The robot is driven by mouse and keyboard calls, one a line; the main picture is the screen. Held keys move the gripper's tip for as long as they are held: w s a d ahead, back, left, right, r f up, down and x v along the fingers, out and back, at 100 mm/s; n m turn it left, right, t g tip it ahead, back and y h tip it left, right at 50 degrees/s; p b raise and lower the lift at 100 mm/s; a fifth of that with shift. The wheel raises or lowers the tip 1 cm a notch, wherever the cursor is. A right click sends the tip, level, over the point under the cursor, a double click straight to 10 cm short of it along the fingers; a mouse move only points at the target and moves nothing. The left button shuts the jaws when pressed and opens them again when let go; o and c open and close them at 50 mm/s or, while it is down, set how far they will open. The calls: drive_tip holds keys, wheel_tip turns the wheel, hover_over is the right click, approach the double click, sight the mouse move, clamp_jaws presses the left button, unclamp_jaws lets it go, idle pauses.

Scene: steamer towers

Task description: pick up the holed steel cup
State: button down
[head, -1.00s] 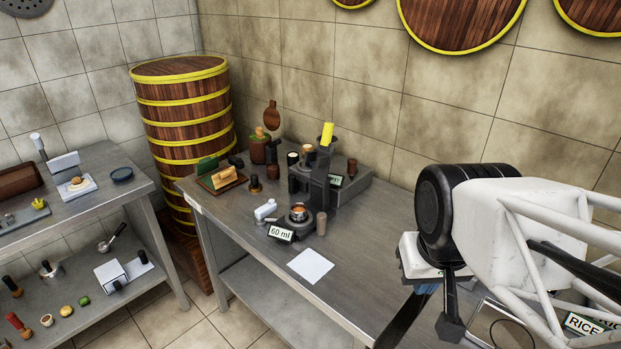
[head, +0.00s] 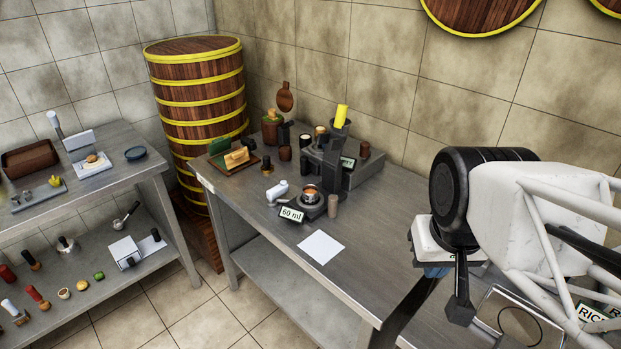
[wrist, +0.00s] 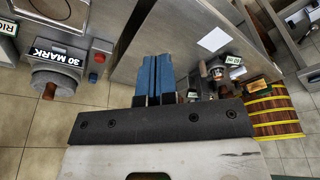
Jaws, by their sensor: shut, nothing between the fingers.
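A small steel cup (head: 311,193) with orange-brown contents sits on a dark round stand beside a "60 ml" sign on the steel table (head: 345,285). I cannot tell whether it has holes. A steel piece with a dark top (head: 66,244) stands on the left bench's lower shelf; its details are too small to tell. In the wrist view my gripper (wrist: 154,78) shows two blue fingers shut together, holding nothing. It hangs over the near right part of the table, well away from the small cup. In the head view its fingertips are hard to make out.
A white sheet (head: 320,247) lies in front of the stand. A dark machine with a yellow-topped piece (head: 342,116) stands behind it. A tall steamer tower (head: 197,100) fills the corner. In the wrist view a "30 MARK" device (wrist: 60,75) is at left.

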idle(0.4)
drive_tip(key=shift+c, duration=1.5)
unclamp_jaws()
drive_tip(key=shift+w, duration=0.1)
drive_tip(key=w+a+r+m+g, duration=0.1)
drive_tip(key=w+a+m, duration=0.2)
drive_tip(key=w, duration=0.9)
drive_tip(key=w+a+m, duration=0.4)
drive_tip(key=w, duration=0.8)
drive_tip(key=w+a+f+m, duration=0.2)
drive_tip(key=w+a+f, duration=0.1)
drive_tip(key=w, duration=0.4)
drive_tip(key=w+a+f+m+g, duration=0.1)
drive_tip(key=w+a+f+m, duration=0.1)
drive_tip(key=w+a+f, duration=0.2)
drive_tip(key=w+a+f+m, duration=0.2)
drive_tip(key=w+a+f, duration=0.2)
drive_tip(key=w, duration=0.6)
drive_tip(key=shift+w+a+f+g, duration=0.15)
drive_tip(key=shift+w+f+g, duration=0.1)
drive_tip(key=shift+g, duration=0.05)
